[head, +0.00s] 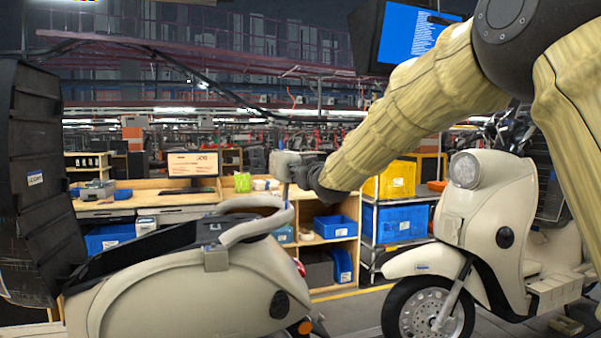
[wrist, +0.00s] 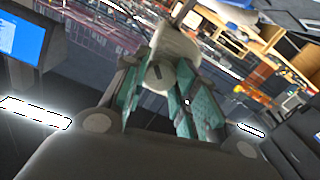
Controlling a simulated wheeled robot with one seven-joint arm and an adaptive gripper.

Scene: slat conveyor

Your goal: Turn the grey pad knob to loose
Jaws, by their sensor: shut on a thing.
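The grey pad (head: 284,163) stands on a thin post behind the seat of the cream scooter (head: 190,290) on the left. In the wrist view the pad (wrist: 176,45) is at top centre, and its round grey knob (wrist: 160,77) with a short dark mark faces the camera. My gripper (head: 305,175) reaches the pad from the right. In the wrist view the teal-lined fingers of my gripper (wrist: 162,84) are on both sides of the knob, shut on it. The knob is hidden in the head view. I cannot read any labels by the mark.
A grey curved rail (head: 255,228) lies just below the pad. A second cream scooter (head: 470,225) stands on the right. A bench with a monitor (head: 193,164) and shelves with blue bins (head: 335,227) are behind. A hanging screen (head: 415,35) is at upper right.

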